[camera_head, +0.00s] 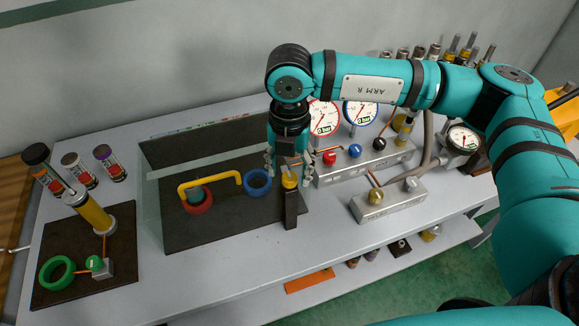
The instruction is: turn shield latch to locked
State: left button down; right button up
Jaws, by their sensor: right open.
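A yellow knob (289,181), which looks like the shield latch, sits on top of a dark upright post (291,212) at the right front of the dark work mat. My right gripper (289,170) points down from above. Its open fingers stand on either side of the knob; I cannot tell whether they touch it. The knob's upper part is partly hidden, and I cannot read its locked or unlocked setting. A clear shield with a yellow bar handle (210,182) stands to the left. My left gripper is not in view.
Red (198,206) and blue (257,182) rings lie on the dark mat (215,236). Grey valve blocks (388,204) and gauges (324,117) stand close right of the gripper. A green ring and yellow cylinder stand on the left board (100,281). The table's front strip is clear.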

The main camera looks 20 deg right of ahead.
jog(key=shift+f, duration=0.9)
jog(key=shift+c, duration=0.3)
grip_shut()
jog(key=shift+f+n+b, duration=0.25)
jog(key=shift+n+b, duration=0.05)
jog(key=shift+b, duration=0.65)
jog(key=shift+r, duration=0.3)
jog(key=shift+o, duration=0.3)
grip_release()
